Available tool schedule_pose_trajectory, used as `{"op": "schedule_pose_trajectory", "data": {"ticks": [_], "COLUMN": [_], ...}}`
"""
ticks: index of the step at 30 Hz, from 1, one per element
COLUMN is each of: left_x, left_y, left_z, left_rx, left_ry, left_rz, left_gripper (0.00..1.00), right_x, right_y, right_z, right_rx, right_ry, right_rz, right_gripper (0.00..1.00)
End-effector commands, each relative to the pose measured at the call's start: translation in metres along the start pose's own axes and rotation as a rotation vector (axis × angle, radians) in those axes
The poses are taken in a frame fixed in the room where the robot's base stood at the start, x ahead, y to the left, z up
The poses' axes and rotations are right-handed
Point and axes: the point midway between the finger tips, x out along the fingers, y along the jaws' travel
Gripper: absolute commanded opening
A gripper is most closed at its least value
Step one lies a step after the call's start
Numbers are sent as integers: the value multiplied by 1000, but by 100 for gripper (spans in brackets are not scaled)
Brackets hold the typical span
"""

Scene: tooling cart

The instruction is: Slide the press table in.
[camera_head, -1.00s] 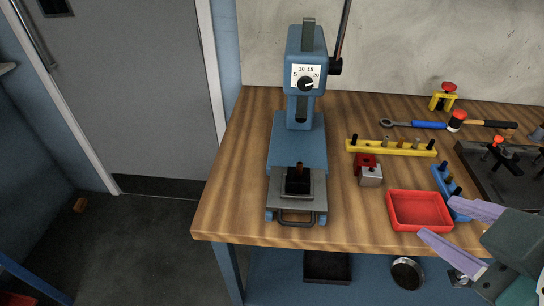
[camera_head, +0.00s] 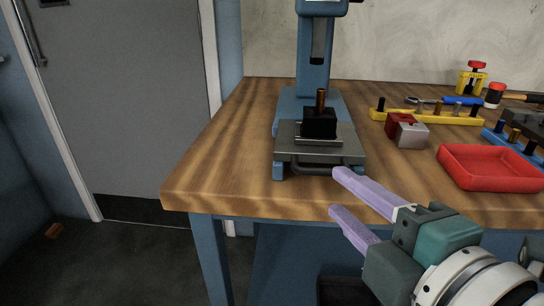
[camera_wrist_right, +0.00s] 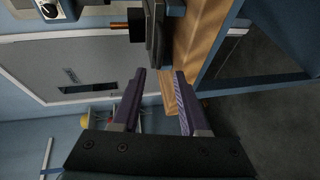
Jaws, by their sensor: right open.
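The press table (camera_head: 290,157) is a grey sliding plate at the front of the blue press (camera_head: 312,60), near the bench's front edge. A black block (camera_head: 319,124) with an upright copper-coloured pin (camera_head: 320,98) sits on it. A dark bar handle (camera_head: 318,170) is on the table's front. My right gripper (camera_head: 338,192) is open and empty, with its lilac fingers just in front of and slightly below the handle, apparently apart from it. In the right wrist view, the table edge (camera_wrist_right: 155,35) is beyond the open fingers (camera_wrist_right: 158,75). My left gripper is not in view.
A red tray (camera_head: 490,186), a red and grey block (camera_head: 408,131), a yellow rack (camera_head: 425,116) and a blue rack (camera_head: 515,143) stand right of the press. The wooden bench (camera_head: 215,165) is bare left of it. A grey door (camera_head: 120,120) is at the left.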

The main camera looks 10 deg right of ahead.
Motion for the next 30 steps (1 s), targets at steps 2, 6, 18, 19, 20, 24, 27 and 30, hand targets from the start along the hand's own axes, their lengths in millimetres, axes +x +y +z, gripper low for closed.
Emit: {"op": "schedule_pose_trajectory", "data": {"ticks": [2, 6, 18, 19, 20, 24, 27, 30], "left_x": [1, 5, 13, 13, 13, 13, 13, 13], "left_y": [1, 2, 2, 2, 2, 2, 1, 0], "left_z": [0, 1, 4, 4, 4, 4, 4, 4], "left_rx": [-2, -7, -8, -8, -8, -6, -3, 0], "left_ry": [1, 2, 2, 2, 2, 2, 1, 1], "left_rz": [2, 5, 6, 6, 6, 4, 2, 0], "left_gripper": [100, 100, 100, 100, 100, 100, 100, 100], "right_x": [14, 40, 84, 84, 85, 85, 84, 84], "right_y": [2, 1, 0, 0, 0, 0, 0, 0], "right_z": [0, 0, 0, 0, 0, 0, 0, 0], "right_rx": [-1, 2, 4, 4, 4, 4, 4, 4], "right_ry": [-1, -1, -1, -1, -1, -1, -1, -2], "right_rz": [3, 2, -2, -2, -2, -2, -2, -2], "right_gripper": [44, 44, 44, 44, 44, 44, 39, 28]}}
